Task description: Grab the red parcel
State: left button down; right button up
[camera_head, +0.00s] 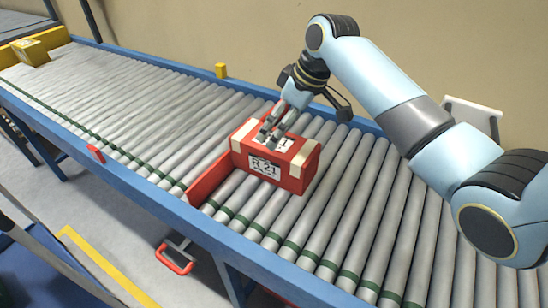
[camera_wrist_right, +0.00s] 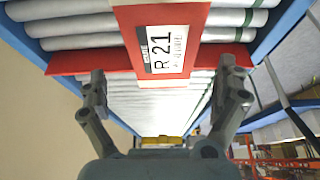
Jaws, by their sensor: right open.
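The red parcel (camera_head: 265,168) sits on the grey roller conveyor against a red stop bar (camera_head: 208,178). It has pale corner patches and a white label on its front. My right gripper (camera_head: 272,138) is over the parcel's top, fingers pointing down at it; contact is unclear in the head view. In the right wrist view the parcel (camera_wrist_right: 165,15) shows at the top with a label reading R 21. There the right gripper (camera_wrist_right: 163,86) has its fingers wide apart, nothing held between them. My left gripper is not in view.
Blue rails (camera_head: 130,192) edge the conveyor, with a yellow block (camera_head: 221,70) on the far one and a red block (camera_head: 96,153) on the near one. A yellow box (camera_head: 30,51) sits at far left. Rollers between are clear. A beige wall stands behind.

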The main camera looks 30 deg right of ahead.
aim_at(274, 156)
jog(key=x, duration=0.6)
jog(key=shift+s+a+f+b, duration=0.1)
jog(key=shift+s+b, duration=0.1)
jog(key=shift+b, duration=0.15)
jog(key=c, duration=1.4)
jog(key=shift+c, duration=0.3)
